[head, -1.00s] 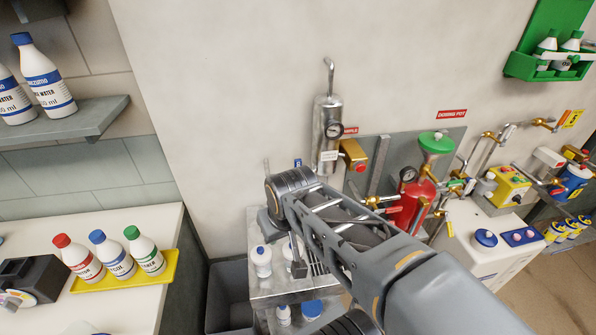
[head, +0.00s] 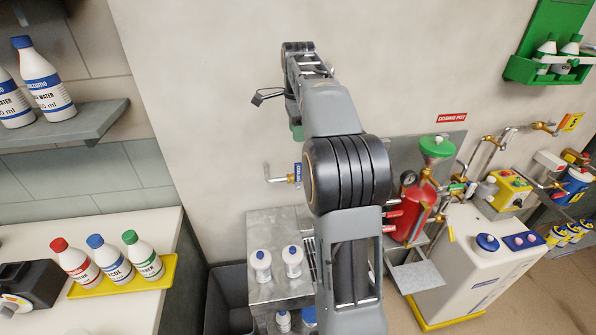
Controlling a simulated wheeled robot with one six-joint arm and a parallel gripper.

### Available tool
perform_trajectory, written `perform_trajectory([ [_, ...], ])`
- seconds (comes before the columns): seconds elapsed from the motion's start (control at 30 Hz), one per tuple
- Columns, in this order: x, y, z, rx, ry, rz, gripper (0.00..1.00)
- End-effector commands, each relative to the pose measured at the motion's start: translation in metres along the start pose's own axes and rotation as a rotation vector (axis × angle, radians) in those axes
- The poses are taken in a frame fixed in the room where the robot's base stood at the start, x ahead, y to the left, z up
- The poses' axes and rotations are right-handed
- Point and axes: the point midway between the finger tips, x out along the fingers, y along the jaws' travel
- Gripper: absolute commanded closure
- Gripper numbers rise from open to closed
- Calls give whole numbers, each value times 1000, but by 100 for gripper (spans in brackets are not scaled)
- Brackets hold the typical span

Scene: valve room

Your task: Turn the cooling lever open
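No lever in view is clearly marked as the cooling lever. A small wall tap (head: 280,179) with a bent pipe and a blue label stands left of my arm's thick black joint. Several small valves with brass parts and red handles (head: 393,214) sit by the red dosing pot (head: 412,208), right of that joint. My gripper (head: 265,97) seems to be the small dark part at the far end of my raised arm, in front of the bare wall, above the tap and apart from it. It is too small and partly hidden to show whether it is open.
A metal cart (head: 262,222) with white bottles stands below the tap, with a grey bin (head: 230,300) beside it. A white cabinet (head: 460,270) stands at right. A yellow tray (head: 125,278) with three bottles lies on the left counter.

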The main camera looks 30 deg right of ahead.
Motion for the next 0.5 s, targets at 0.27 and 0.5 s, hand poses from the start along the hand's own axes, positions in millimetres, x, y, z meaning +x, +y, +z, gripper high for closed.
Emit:
perform_trajectory([
  [0.27,33,1,1,30,0,3,61],
  [0.5,79,1,1,28,0,3,61],
])
